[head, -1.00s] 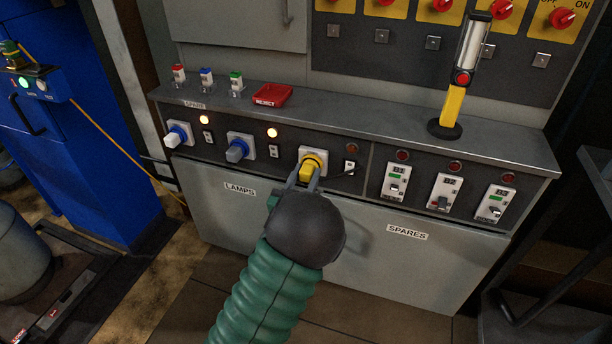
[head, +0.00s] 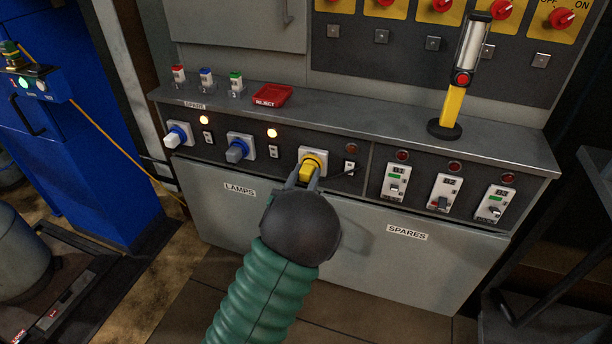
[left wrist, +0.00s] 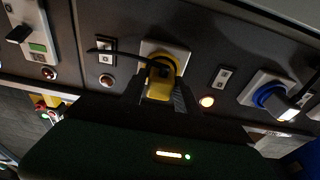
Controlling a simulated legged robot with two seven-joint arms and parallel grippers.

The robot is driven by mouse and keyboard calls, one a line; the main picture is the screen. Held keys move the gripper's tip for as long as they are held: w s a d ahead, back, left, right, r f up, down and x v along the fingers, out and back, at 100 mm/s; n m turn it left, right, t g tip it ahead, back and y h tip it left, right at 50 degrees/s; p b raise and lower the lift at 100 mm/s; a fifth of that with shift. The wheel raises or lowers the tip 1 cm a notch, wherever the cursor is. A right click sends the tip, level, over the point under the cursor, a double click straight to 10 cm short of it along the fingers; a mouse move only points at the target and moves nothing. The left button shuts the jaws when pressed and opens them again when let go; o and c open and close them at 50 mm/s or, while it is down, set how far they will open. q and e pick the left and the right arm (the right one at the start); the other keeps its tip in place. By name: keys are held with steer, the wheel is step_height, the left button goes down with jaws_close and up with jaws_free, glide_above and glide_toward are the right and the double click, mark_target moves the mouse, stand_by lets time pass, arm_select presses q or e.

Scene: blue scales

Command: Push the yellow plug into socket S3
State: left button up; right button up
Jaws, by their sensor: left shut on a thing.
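The yellow plug (head: 308,170) is at the third socket from the left, a white-plated socket (head: 319,155) on the dark panel. Its front end meets the socket face; how deep it sits is hard to tell. My left gripper (head: 303,180) is shut on the yellow plug, one finger on each side. In the left wrist view, the plug (left wrist: 159,90) shows between the dark fingers, with the socket plate (left wrist: 178,53) behind it. The socket's number label is not readable. The lamp (head: 351,149) above the switch beside this socket looks unlit. My right gripper is not in view.
Breakers (head: 395,181) are to the right. A standing work lamp (head: 456,100) and a red reject tray (head: 272,95) are on the ledge.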

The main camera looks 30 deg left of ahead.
arm_select(q)
steer(key=shift+w+a, duration=0.15)
steer(key=shift+w, duration=0.25)
stand_by(0.4)
steer(key=o, duration=1.3)
steer(key=shift+o, duration=0.2)
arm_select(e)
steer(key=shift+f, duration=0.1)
